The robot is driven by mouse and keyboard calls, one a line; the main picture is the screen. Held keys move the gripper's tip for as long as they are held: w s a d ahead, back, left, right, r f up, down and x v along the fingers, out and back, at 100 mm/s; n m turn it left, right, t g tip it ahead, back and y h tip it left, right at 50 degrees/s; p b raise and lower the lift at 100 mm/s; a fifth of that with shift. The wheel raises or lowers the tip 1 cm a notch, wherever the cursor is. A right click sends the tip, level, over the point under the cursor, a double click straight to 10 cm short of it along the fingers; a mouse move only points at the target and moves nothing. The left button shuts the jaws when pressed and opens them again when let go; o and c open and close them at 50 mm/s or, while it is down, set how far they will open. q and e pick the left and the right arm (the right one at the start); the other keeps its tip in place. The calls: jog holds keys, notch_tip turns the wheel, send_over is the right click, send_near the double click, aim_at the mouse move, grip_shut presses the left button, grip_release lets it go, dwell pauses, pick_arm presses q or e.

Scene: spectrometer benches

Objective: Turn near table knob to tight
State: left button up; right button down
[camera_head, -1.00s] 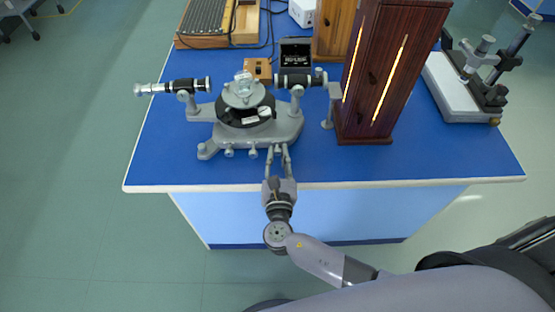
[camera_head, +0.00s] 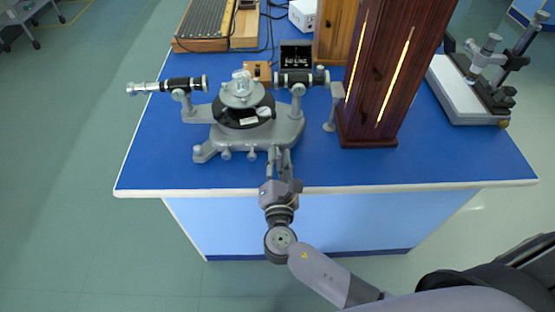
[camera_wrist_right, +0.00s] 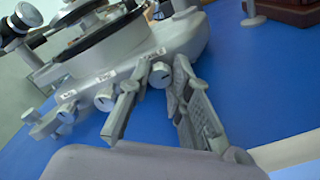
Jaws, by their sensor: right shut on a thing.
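A grey spectrometer (camera_head: 272,135) stands on the near side of the blue table, with a round black-rimmed turntable on top. Small grey knobs stick out low along its near side; a left one (camera_head: 226,154) and a middle one (camera_head: 252,155) are free. My right gripper (camera_head: 280,154) reaches over the table's front edge to the rightmost knob. In the right wrist view my right gripper (camera_wrist_right: 161,72) has its two fingers around that rightmost knob (camera_wrist_right: 160,77), and it is shut on it. The knob's markings are too small to read. My left gripper is not in view.
A tall dark wooden lamp housing (camera_head: 390,90) with glowing slits stands right of the spectrometer. A white-based instrument (camera_head: 457,92) is at the far right. Wooden boxes and cables lie at the back. The table's front strip (camera_head: 400,172) is clear.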

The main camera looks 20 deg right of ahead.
dwell(0.3)
jog(key=c, duration=1.5)
grip_release()
jog(key=shift+o, duration=0.2)
jog(key=shift+f, duration=0.1)
